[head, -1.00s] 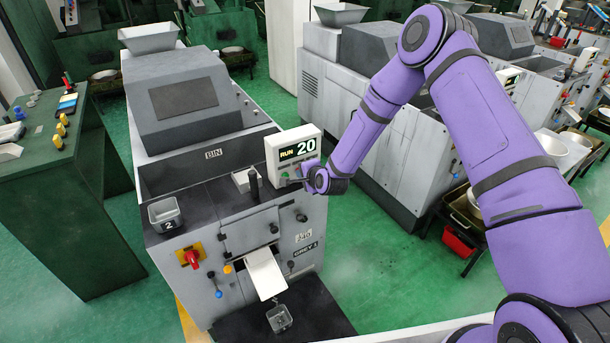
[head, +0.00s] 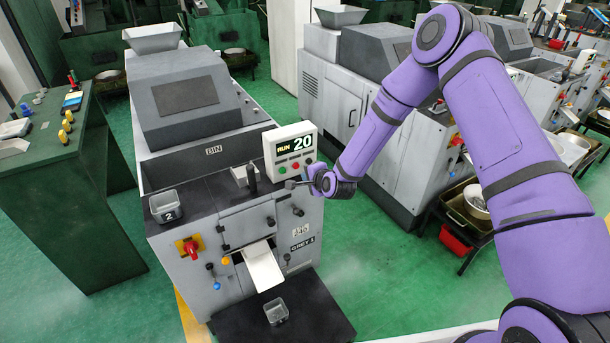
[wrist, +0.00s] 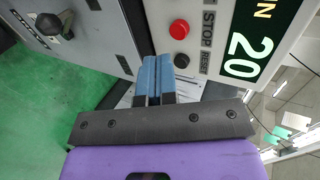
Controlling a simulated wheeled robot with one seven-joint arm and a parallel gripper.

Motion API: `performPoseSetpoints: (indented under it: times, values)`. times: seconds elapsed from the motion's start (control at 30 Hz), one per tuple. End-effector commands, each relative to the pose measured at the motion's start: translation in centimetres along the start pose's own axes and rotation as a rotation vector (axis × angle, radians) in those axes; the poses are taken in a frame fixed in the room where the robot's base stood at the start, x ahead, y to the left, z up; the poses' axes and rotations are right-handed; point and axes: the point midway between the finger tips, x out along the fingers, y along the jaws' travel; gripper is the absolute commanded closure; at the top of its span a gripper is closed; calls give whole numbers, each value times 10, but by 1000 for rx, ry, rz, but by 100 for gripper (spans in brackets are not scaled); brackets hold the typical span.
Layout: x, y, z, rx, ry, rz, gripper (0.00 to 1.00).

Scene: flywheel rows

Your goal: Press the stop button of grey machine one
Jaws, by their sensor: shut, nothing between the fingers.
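Grey machine one (head: 190,120) stands left of centre in the head view, labelled GREY 1 on its front. Its white control box (head: 280,140) reads RUN 20. A row of green, red and dark buttons sits under the display. The red stop button (head: 296,167) is uncovered; in the wrist view the stop button (wrist: 179,30) is beside the word STOP. The dark reset button (wrist: 181,60) is nearer my fingertips. My gripper (head: 289,184) is just below the box in the head view. In the wrist view my gripper (wrist: 157,58) is shut and empty, its blue fingertips apart from the stop button.
A red knob (head: 192,246) and a grey bin marked 2 (head: 165,207) are on the machine's left. Green floor (head: 385,270) is open to the right. More grey machines stand behind my arm.

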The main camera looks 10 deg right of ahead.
Motion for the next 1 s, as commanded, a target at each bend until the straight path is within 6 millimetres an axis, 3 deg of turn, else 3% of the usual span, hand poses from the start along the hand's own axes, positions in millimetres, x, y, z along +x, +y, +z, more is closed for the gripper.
performPoseSetpoints:
  times: [0.5,1.0]
  values:
    - [-70,1,0,0,0,1,100]
    - [-76,0,0,-1,0,0,100]
